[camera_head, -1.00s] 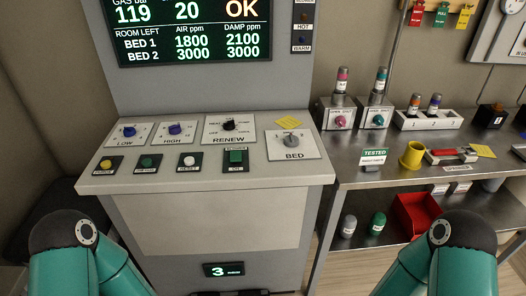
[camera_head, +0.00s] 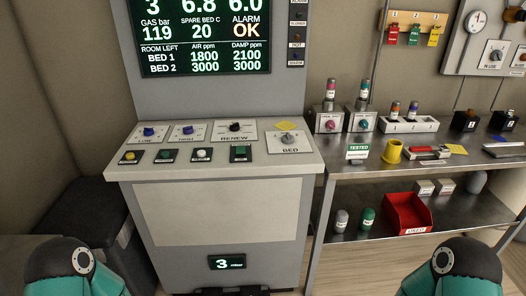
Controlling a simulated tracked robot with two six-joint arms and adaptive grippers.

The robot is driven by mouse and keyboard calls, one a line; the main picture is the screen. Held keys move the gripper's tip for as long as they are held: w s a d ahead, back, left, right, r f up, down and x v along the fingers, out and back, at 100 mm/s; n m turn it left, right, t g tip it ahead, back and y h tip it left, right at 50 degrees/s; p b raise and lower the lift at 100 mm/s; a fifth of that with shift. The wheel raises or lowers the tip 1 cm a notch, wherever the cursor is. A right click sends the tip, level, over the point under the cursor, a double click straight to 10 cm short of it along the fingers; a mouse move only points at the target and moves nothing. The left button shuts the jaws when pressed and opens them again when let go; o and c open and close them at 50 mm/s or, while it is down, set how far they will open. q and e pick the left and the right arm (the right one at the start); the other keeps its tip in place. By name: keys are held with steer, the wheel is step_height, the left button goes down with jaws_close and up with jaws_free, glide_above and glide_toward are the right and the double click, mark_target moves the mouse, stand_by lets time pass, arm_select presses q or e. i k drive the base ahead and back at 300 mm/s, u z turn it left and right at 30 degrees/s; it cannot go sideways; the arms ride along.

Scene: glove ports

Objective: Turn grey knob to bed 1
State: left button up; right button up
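The grey knob (camera_head: 289,137) sits on a white plate marked BED (camera_head: 290,149) at the right end of the console's sloped top (camera_head: 220,166). A yellow note lies just behind it. The knob's pointer is too small to read. Only the teal and black links of my two arms show, at the bottom left and bottom right corners. Both grippers are out of the picture. Nothing of mine is near the knob.
Blue LOW (camera_head: 148,131) and HIGH (camera_head: 188,129) knobs, a black RENEW knob (camera_head: 235,126) and several push buttons share the console. A steel bench (camera_head: 350,166) with a yellow cup (camera_head: 392,151) stands to the right. A red bin (camera_head: 408,213) is on its lower shelf.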

mark_target(287, 139)
steer(key=u, duration=0.2)
steer(key=k, duration=0.1)
steer(key=z, duration=0.35)
steer(key=i, duration=0.8)
steer(key=u, duration=0.35)
steer(key=k, duration=0.45)
steer(key=u, duration=0.8)
steer(key=i, duration=0.35)
steer(key=z, duration=0.4)
